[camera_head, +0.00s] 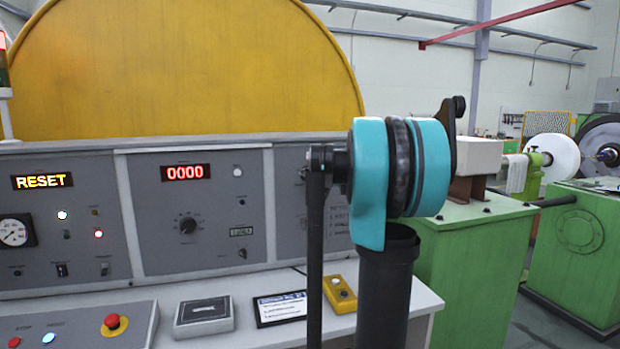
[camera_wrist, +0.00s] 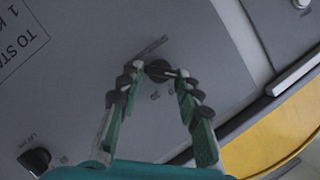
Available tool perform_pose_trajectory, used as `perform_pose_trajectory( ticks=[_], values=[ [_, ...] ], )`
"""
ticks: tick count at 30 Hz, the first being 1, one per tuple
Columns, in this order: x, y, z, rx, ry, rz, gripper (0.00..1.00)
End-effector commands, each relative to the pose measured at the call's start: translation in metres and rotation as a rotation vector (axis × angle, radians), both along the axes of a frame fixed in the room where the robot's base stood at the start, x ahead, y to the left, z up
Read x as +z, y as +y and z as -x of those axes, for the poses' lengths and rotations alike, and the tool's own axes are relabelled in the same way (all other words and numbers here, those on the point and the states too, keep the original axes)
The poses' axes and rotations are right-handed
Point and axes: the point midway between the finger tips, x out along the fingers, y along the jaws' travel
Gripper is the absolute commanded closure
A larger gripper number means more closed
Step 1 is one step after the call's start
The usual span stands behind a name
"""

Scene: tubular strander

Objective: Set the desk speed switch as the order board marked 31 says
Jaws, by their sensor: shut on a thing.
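In the wrist view my gripper (camera_wrist: 158,75) has its two green-padded fingers closed around a small dark knob (camera_wrist: 158,70) on the grey desk panel. A short mark and a small label, too blurred to read surely, lie beside the knob. In the head view my arm stands in front of the right desk panel (camera_head: 288,215), hiding the gripper and the knob. I cannot make out an order board marked 31.
A lit RESET display (camera_head: 42,181) is at the left. The desk ledge holds a red stop button (camera_head: 114,324), a grey box (camera_head: 204,312), a black-framed card (camera_head: 280,308) and a yellow button box (camera_head: 339,295). Another black knob (camera_wrist: 36,161) shows in the wrist view.

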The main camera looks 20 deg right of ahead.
Motion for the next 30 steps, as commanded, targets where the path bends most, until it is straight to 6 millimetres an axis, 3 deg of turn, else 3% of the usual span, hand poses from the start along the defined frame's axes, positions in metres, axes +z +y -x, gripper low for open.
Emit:
perform_pose_trajectory(
  ticks=[8, 30],
  values=[
    [-0.002, -0.003, 0.0, -0.001, 0.0, -0.138, 0.95],
    [-0.011, -0.004, 0.0, -0.001, 0.0, -0.827, 0.95]
  ],
)
